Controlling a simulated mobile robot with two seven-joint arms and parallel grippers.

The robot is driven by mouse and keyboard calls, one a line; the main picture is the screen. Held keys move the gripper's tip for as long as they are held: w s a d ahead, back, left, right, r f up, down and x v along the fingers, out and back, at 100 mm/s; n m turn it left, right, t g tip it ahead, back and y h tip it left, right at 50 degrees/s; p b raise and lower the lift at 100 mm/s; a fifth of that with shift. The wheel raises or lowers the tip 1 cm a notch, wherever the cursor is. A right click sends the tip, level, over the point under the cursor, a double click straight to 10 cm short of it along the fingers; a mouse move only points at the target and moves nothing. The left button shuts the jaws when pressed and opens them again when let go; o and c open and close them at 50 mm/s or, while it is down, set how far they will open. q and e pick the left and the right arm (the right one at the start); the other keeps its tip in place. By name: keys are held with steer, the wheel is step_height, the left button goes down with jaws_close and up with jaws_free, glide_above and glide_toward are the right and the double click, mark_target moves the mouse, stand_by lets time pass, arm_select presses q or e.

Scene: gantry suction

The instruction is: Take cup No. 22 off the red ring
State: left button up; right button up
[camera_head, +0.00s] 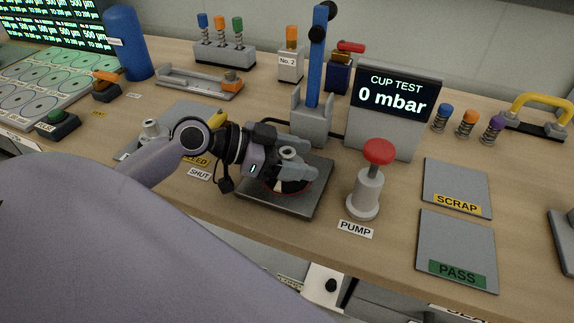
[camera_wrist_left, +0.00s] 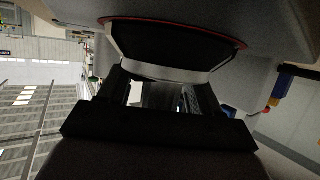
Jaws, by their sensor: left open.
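My left gripper (camera_head: 287,168) reaches in from the left in the head view and is open, its jaws beside a small grey cup fitting (camera_head: 288,152). The fitting stands over the red ring (camera_head: 270,189) on a dark grey plate (camera_head: 308,200). The arm and jaws hide much of the ring and cup, and no No. 22 mark is readable. In the left wrist view, a thin red arc (camera_wrist_left: 173,18) edges a wide black cup body (camera_wrist_left: 175,42) with a pale band, just beyond the gripper fingers (camera_wrist_left: 165,95). My right gripper is not in view.
A red-topped pump button (camera_head: 379,152) stands close right of the plate. Behind are a blue lever (camera_head: 318,65) and a cup test display (camera_head: 393,98) reading 0 mbar. SCRAP (camera_head: 455,183) and PASS (camera_head: 455,240) pads lie empty at right. Several coloured spring cups stand farther back.

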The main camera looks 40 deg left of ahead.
arm_select(q)
steer(key=shift+c, duration=0.3)
steer(key=c, duration=1.1)
steer(key=shift+o, duration=0.2)
